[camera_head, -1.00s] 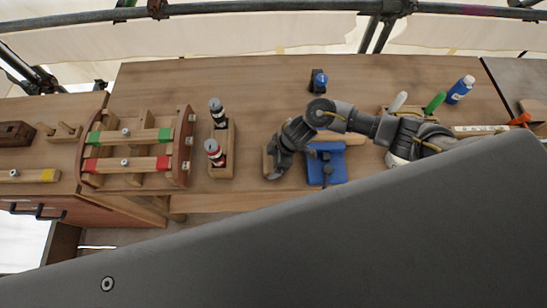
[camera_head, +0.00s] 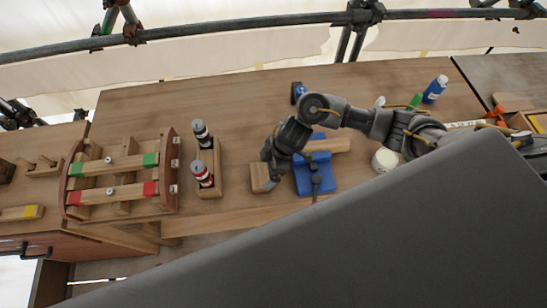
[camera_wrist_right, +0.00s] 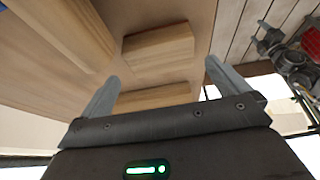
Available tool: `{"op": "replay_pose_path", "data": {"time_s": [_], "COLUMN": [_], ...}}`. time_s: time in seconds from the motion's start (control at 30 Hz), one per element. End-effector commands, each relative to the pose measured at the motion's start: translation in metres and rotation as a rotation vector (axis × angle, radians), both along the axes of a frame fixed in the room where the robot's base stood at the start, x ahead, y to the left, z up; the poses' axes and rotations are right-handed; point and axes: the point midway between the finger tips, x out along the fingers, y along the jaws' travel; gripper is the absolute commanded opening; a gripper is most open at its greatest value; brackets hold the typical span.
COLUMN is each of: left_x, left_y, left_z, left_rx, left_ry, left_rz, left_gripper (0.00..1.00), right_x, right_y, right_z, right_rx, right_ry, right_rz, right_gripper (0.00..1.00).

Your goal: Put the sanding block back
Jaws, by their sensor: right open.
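A small tan wooden block (camera_head: 259,179) lies near the front of the bench, left of a blue clamp-like fixture (camera_head: 316,178). It may be the sanding block or its holder; I cannot tell which. My right gripper (camera_head: 269,174) is over this block and partly hides it. In the right wrist view the right gripper (camera_wrist_right: 162,78) has its fingers spread apart. A wooden block (camera_wrist_right: 158,52) lies beyond the fingertips, and a wooden strip (camera_wrist_right: 150,97) shows between the fingers. Neither is clearly gripped. My left gripper is not in view.
A wooden rack (camera_head: 208,172) with two bottles stands left of my right gripper. A frame with red and green ended bars (camera_head: 112,190) is further left. A white round container (camera_head: 384,160) and a blue bottle (camera_head: 435,89) are at right.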

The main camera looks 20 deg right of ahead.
Motion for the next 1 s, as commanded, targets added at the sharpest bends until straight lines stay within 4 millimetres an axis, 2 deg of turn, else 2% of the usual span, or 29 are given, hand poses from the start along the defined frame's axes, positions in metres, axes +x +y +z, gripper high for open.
{"op": "replay_pose_path", "data": {"time_s": [0.1, 0.33, 0.5, 1.0], "left_x": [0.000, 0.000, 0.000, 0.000], "left_y": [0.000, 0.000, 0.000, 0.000], "left_z": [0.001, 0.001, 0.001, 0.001], "left_rx": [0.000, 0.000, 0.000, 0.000], "left_ry": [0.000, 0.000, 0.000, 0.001], "left_rz": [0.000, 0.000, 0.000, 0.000], "left_gripper": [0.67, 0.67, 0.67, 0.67], "right_x": [-0.001, -0.005, -0.006, -0.006], "right_y": [-0.009, -0.020, -0.023, -0.023], "right_z": [0.024, 0.051, 0.057, 0.056], "right_rx": [0.000, 0.001, 0.000, 0.000], "right_ry": [-0.004, -0.002, 0.001, 0.001], "right_rz": [0.003, 0.001, 0.000, 0.000], "right_gripper": [1.00, 1.00, 1.00, 1.00]}}
